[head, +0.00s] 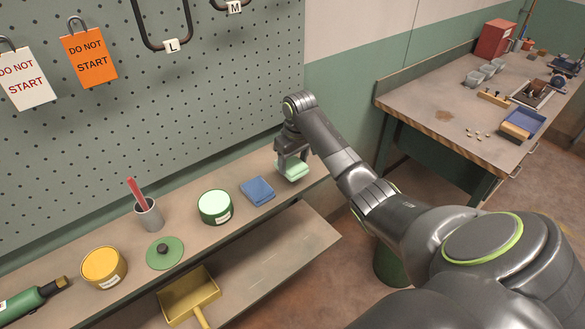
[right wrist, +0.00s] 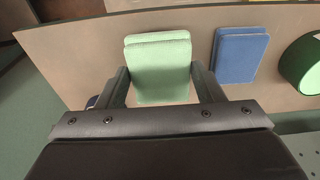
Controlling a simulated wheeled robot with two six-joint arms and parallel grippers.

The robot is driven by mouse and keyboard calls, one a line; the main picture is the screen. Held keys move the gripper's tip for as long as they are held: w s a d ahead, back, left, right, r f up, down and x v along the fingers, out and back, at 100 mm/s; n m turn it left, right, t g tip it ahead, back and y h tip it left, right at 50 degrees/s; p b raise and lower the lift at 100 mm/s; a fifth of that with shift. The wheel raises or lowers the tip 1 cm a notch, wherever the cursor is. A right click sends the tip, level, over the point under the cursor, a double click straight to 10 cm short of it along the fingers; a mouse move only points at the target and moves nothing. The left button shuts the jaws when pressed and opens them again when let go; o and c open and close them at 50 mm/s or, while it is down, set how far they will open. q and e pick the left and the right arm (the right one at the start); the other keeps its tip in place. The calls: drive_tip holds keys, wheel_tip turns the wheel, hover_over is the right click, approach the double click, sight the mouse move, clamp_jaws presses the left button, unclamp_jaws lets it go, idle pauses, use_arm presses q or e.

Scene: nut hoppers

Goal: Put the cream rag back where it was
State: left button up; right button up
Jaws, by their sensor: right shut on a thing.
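My right gripper (head: 291,160) is shut on a folded pale green rag (head: 293,172) at the right end of the shelf (head: 325,172). In the right wrist view the green rag (right wrist: 160,68) sits between the two fingers. I cannot tell whether it touches the shelf. A folded blue rag (head: 257,191) lies flat on the shelf just left of it and also shows in the right wrist view (right wrist: 238,55). I see no cream rag in either view. My left gripper is not in view.
Left along the shelf are a green tin (head: 215,207), a grey cup with a red stick (head: 149,215), a green lid (head: 164,253), a yellow tin (head: 104,267) and a green bottle (head: 30,300). A pegboard (head: 200,100) rises behind. A workbench (head: 440,110) stands right.

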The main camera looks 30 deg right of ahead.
sight(293, 164)
drive_tip(key=f, duration=0.3)
drive_tip(key=shift+w+a+f+p, duration=0.1)
drive_tip(key=shift+w+f+p, duration=0.15)
drive_tip(key=shift+f+p, duration=0.1)
drive_tip(key=shift+f, duration=0.3)
drive_tip(key=o, duration=0.8)
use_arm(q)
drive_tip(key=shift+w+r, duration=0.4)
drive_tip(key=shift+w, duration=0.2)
use_arm(e)
drive_tip(key=shift+o, duration=0.4)
